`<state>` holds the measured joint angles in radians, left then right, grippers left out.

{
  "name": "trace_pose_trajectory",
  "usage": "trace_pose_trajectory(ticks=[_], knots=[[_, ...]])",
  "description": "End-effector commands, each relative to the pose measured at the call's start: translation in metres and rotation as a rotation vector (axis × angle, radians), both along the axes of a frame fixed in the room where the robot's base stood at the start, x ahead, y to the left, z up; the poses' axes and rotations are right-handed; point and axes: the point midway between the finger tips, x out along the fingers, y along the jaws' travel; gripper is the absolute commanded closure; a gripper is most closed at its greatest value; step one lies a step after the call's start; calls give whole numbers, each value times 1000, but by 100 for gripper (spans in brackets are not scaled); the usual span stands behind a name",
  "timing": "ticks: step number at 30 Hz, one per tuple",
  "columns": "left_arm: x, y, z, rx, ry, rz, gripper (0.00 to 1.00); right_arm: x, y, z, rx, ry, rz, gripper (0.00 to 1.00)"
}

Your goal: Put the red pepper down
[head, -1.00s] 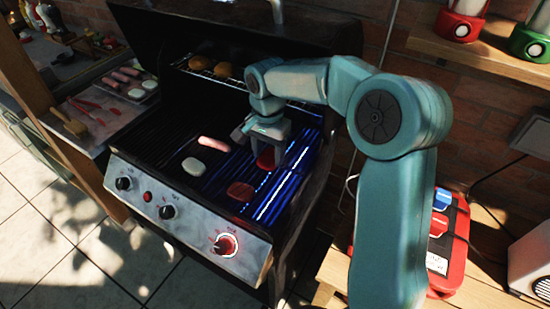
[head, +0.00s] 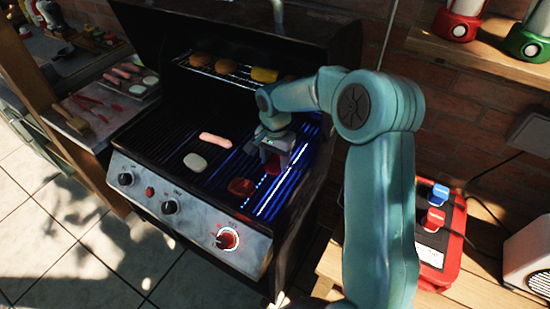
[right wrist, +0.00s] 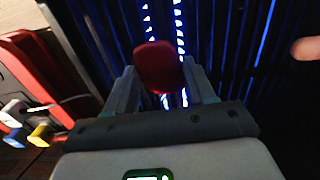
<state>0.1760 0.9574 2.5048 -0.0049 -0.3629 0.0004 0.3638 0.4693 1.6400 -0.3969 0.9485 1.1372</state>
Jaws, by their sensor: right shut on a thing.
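A piece of red pepper (right wrist: 158,68) is between the fingers of my right gripper (right wrist: 160,88) in the right wrist view, over dark bars with blue light between them. In the head view my right gripper (head: 277,152) points down, low over the right side of the grill grate (head: 222,165). The held pepper is mostly hidden there; whether it touches the bars I cannot tell. A second red piece (head: 241,187) lies on the grate to the front left of the gripper. My left gripper is not in view.
A pink sausage (head: 215,140) and a pale round piece (head: 195,162) lie on the grate left of the gripper. An upper rack (head: 228,70) holds buns and a yellow piece (head: 264,75). A side shelf with food stands left; a red case (head: 450,245) is right.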

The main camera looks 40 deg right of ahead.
Motion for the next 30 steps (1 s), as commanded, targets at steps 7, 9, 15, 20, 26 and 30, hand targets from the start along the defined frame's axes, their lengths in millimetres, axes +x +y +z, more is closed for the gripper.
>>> trace_pose_trajectory(ticks=[7,9,15,20,26,30], knots=[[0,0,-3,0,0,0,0,0,0,-3,0,0,0,20],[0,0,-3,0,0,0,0,0,0,-3,0,0,0,20],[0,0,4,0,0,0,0,0,0,4,0,0,0,20],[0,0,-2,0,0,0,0,1,-1,27,-2,-5,0,20],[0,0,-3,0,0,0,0,1,-1,62,-1,-3,-1,20],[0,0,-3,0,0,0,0,1,0,74,-1,-1,0,20]])
